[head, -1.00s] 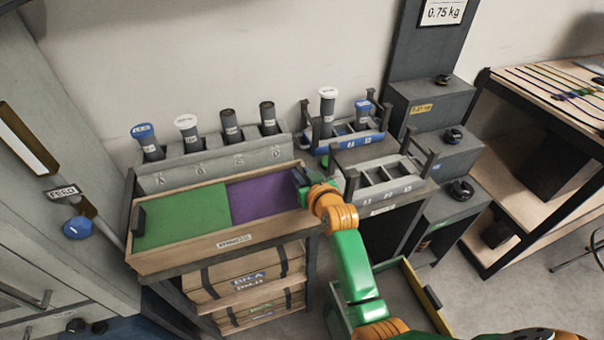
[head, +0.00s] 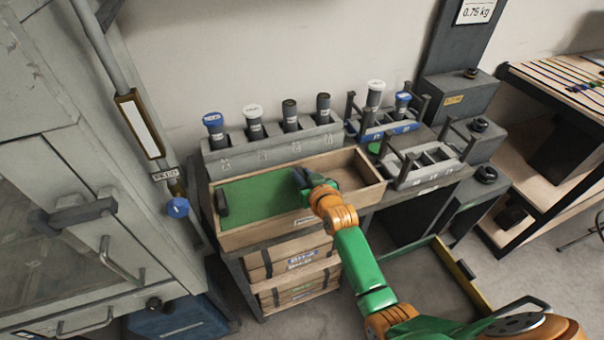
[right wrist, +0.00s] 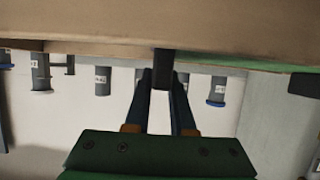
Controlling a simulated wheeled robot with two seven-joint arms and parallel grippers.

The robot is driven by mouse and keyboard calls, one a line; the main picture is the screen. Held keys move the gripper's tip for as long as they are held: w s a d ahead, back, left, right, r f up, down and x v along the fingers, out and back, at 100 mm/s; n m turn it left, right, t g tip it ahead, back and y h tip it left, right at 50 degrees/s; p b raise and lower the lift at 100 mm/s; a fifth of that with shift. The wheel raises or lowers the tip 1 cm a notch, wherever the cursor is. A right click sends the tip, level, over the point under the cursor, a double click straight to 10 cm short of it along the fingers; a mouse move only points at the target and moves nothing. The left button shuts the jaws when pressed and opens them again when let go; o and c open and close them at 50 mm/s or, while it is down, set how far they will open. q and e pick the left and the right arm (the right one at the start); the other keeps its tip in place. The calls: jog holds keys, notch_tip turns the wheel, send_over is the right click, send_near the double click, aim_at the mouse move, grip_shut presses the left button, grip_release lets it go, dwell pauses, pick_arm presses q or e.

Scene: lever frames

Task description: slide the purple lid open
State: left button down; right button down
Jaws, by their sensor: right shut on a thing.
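The wooden box (head: 270,231) stands on the dark bench. Its green lid (head: 255,192) covers the left part, with a dark handle (head: 222,202) at its left end. No purple surface shows now; the right part of the box is open and its bare wooden inside wall (head: 368,168) shows. My right gripper (head: 302,178) is at the middle of the box, by the green lid's right end. In the right wrist view its two fingers are shut on a small dark handle (right wrist: 163,66), which sticks out from the box. My left gripper is out of view.
A grey rack (head: 270,150) with several capped tubes stands behind the box. A blue rack (head: 385,132) and a grey tray (head: 425,178) stand to the right. A grey cabinet (head: 70,180) is close on the left.

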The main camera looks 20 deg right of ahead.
jog(key=shift+d+r, duration=0.1)
jog(key=c, duration=0.8)
grip_release()
jog(key=shift+w, duration=0.15)
jog(key=shift+o, duration=0.2)
jog(key=p+v, duration=0.1)
jog(key=v, duration=0.6)
